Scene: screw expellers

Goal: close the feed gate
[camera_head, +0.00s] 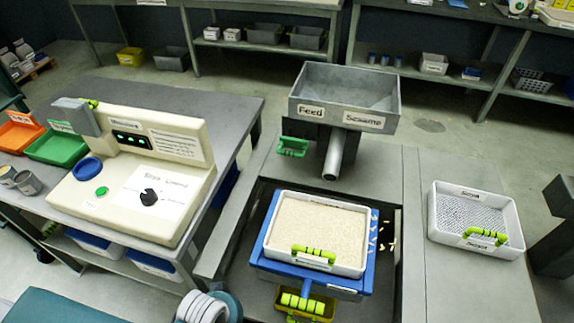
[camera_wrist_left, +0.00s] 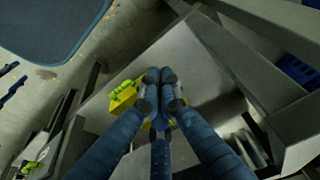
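The grey feed hopper (camera_head: 345,92), labelled "Feed" and "Sesame", stands at the back of the machine, and its inside looks empty. A green handle (camera_head: 292,146) sticks out to the left below the hopper, beside the grey sloping spout (camera_head: 335,155). It appears to be the feed gate handle; I cannot tell how far the gate is slid. My left gripper (camera_wrist_left: 160,76) shows in the left wrist view with its dark blue fingertips together and nothing visible between them. It points down near a yellow bin, away from the handle. My right gripper is in neither view.
A white tray of pale seeds (camera_head: 320,229) sits on a blue stand (camera_head: 262,240) in front of the spout. A yellow bin (camera_wrist_left: 122,98) is below. A perforated tray (camera_head: 471,216) lies right. The control console (camera_head: 140,190) stands left on a table. Scattered seeds lie beside the stand.

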